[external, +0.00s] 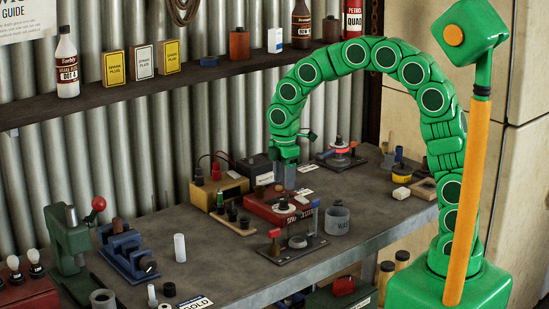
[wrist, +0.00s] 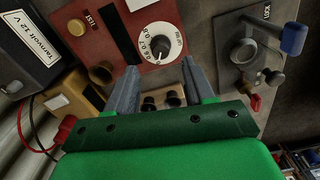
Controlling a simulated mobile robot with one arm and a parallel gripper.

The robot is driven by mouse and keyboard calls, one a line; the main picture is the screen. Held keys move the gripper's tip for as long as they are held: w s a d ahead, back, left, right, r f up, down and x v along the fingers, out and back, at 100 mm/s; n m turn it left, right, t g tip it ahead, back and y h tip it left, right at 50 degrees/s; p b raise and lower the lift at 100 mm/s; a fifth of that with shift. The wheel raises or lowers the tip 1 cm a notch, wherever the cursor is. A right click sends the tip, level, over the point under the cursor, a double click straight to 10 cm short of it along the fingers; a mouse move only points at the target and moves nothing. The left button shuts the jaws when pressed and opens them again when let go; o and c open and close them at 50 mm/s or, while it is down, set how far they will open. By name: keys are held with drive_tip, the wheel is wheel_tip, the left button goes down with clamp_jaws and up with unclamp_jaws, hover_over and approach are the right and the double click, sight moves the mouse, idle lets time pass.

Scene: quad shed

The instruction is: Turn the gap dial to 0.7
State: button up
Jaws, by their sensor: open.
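The gap dial (wrist: 158,43) is a white numbered disc with a dark knob on a red box (wrist: 92,50). Small numbers show around its rim, but I cannot tell which one is set. In the external view the red box (external: 262,206) stands on the workbench with the white dial (external: 284,205) on its top. My gripper (external: 285,186) points down just above the box, near the dial. In the wrist view my gripper (wrist: 159,68) is open, its grey fingers apart on either side of the space just below the dial. I see no contact with the knob.
A yellow box (external: 217,189) and a black box (external: 256,170) stand behind and left of the red box. A dark plate with red and blue levers (external: 291,247) lies in front.

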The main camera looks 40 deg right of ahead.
sight(284, 199)
wheel_tip(284, 199, down, 6)
drive_tip(key=shift+f, duration=0.1)
idle(0.4)
clamp_jaws()
